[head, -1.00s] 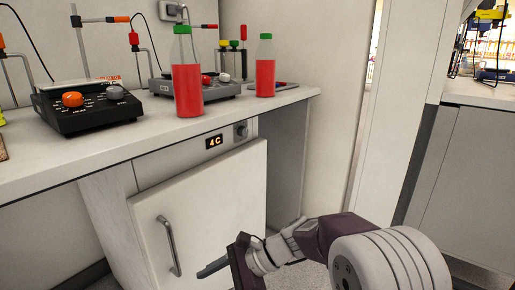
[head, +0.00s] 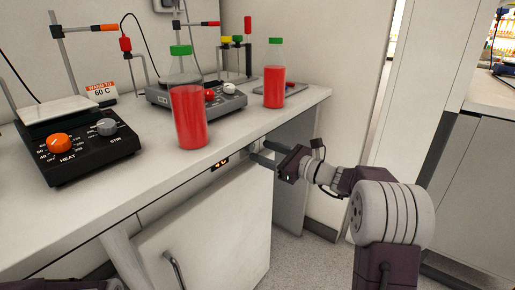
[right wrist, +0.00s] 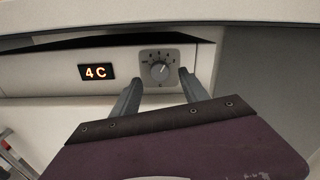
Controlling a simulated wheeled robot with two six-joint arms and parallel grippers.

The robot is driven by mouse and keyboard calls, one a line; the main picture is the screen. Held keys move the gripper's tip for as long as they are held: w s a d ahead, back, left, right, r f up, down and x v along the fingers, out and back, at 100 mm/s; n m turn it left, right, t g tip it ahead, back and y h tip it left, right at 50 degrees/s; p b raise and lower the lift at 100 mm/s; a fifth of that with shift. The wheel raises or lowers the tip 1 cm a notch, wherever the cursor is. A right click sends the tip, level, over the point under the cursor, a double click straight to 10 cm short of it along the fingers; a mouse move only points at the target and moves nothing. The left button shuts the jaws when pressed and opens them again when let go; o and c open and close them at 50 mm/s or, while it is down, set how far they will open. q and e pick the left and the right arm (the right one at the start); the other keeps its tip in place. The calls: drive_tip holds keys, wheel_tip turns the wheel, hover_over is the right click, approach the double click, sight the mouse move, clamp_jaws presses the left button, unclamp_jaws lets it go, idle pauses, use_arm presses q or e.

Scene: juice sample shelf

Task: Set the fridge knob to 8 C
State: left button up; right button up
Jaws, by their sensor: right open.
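The fridge knob (right wrist: 159,71) is a small round light-grey dial on a square grey plate with marks around it, in the right wrist view. The orange display (right wrist: 96,72) to its left reads 4 C. In the head view the display (head: 220,163) is partly cut off by the counter edge, and I cannot make out the knob there. My right gripper (head: 261,152) is at the fridge's top right, under the counter edge. In the right wrist view its open fingers (right wrist: 161,88) point at the panel, one on each side of the knob.
The white fridge door (head: 215,235) is below. The counter (head: 225,127) overhangs the panel closely. On it stand two red juice bottles, the nearer (head: 188,117) and the farther (head: 274,88), and two hotplates, black (head: 85,150) and grey (head: 225,101).

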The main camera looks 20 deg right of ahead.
sight(253, 149)
drive_tip(key=shift+x, duration=1.45)
clamp_jaws()
drive_tip(key=shift+f, duration=0.1)
drive_tip(key=shift+f+n+b, duration=0.15)
drive_tip(key=shift+n+b, duration=0.65)
drive_tip(key=shift+b, duration=0.05)
drive_tip(key=n+b, duration=0.6)
drive_tip(key=shift+f+b, duration=0.1)
drive_tip(key=shift+b, duration=0.2)
drive_tip(key=shift+r+n+b, duration=0.2)
drive_tip(key=shift+n+b, duration=1.65)
drive_tip(key=shift+n, duration=0.25)
drive_tip(key=shift+r, duration=0.1)
